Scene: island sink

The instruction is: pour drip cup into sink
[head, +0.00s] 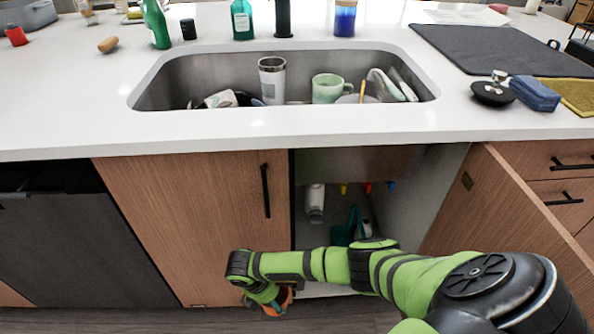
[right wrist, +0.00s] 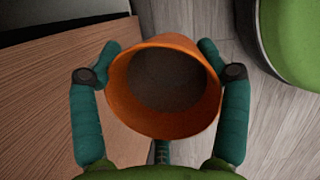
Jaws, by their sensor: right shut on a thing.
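The drip cup is an orange cup (right wrist: 165,122) with a dark grey-brown interior. My right gripper (right wrist: 160,52) is shut on it, with one finger on each side of its wall. In the head view my right gripper (head: 268,298) is low in front of the closed cabinet door, near the floor, and partly hides the cup (head: 287,299). The steel sink (head: 190,78) is set in the white counter, well above the cup. What the cup holds, if anything, I cannot tell. My left gripper is not in view.
In the sink are a steel tumbler (head: 272,80), a green mug (head: 327,88) and other dishes. The right cabinet door (head: 490,205) stands open, with bottles inside. The left door (head: 195,220) is closed. Bottles and the faucet (head: 283,18) line the sink's back edge.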

